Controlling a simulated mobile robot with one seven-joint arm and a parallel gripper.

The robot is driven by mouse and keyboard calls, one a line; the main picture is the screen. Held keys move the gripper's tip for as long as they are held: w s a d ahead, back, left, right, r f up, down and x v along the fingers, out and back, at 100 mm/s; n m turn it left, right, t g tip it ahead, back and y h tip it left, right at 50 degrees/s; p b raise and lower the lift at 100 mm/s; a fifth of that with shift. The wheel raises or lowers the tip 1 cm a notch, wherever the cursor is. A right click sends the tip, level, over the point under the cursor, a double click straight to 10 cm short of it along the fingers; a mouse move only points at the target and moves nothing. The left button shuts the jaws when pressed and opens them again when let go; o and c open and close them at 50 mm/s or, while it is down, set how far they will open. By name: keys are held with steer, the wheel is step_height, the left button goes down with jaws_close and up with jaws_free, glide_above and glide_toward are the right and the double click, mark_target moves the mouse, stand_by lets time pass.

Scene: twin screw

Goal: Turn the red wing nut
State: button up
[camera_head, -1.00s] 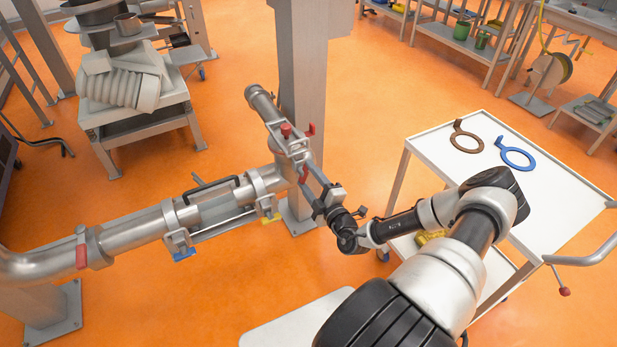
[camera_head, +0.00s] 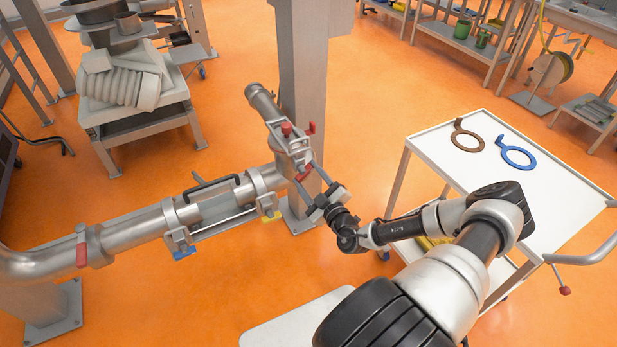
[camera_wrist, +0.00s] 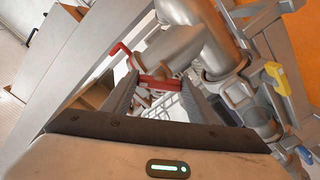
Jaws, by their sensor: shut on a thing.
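The red wing nut (camera_head: 304,173) sits at the near side of the upright pipe fitting (camera_head: 294,149), below its top clamp. In the wrist view the red wing nut (camera_wrist: 161,82) lies across the gap between the two fingertips. My gripper (camera_head: 308,176) reaches up to it from the lower right, and the wrist view shows my gripper (camera_wrist: 160,80) shut on the wing nut with a finger on each side. The screw behind the nut is mostly hidden.
A bent red handle (camera_head: 311,128) and a red knob (camera_head: 286,129) stand on the clamp above. A horizontal pipe (camera_head: 135,231) with blue (camera_head: 184,254) and yellow (camera_head: 271,217) parts runs left. A grey column (camera_head: 303,80) stands behind. A white cart (camera_head: 545,205) stands right.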

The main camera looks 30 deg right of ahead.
steer(key=o, duration=1)
steer(key=shift+o, duration=0.2)
steer(key=shift+s, duration=0.1)
steer(key=s, duration=1.7)
steer(key=shift+s+d, duration=0.15)
steer(key=shift+d, duration=0.15)
